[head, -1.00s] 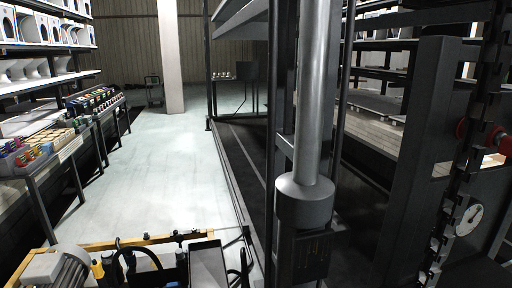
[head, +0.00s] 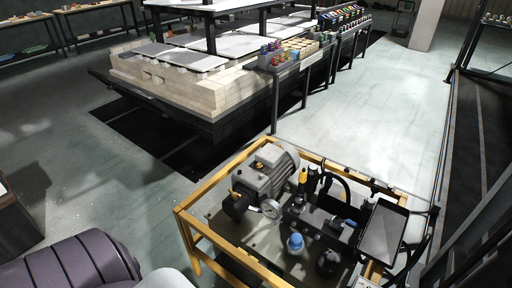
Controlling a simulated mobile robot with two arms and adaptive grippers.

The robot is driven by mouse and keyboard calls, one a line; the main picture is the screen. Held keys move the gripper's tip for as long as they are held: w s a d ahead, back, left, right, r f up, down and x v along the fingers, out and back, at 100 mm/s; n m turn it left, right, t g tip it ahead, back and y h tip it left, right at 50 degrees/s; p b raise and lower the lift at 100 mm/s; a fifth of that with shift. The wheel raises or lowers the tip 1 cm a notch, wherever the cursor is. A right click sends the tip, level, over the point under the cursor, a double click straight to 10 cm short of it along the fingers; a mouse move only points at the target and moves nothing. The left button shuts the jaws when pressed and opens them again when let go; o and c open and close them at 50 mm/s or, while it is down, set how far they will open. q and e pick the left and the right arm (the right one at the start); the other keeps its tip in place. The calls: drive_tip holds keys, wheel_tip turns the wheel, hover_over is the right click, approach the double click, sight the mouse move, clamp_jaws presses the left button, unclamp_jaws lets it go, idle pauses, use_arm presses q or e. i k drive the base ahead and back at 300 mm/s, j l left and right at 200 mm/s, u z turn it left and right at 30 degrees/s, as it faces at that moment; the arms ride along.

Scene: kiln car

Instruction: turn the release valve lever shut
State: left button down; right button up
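A hydraulic power unit stands low at the lower right of the head view inside a yellow frame (head: 215,240). It has a grey electric motor (head: 272,168), a round white-faced gauge (head: 271,209), a yellow-topped upright part (head: 303,179), a blue cap (head: 295,242) and a small blue part on a block (head: 348,223). Black hoses (head: 343,190) curve up behind them. I cannot tell which of these small parts is the release valve lever, or how it is set. Neither of my grippers shows; a dark ribbed arm-like part fills the lower left corner.
A dark flat panel (head: 383,230) sits at the unit's right side. Behind it stands a kiln car (head: 170,75) with pale blocks and shelves, and a bench (head: 290,66) with coloured items. Pale floor (head: 390,130) is open between the unit and the bench.

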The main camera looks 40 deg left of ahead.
sight(351, 223)
drive_tip(key=u, duration=1.1)
drive_tip(key=k, duration=0.5)
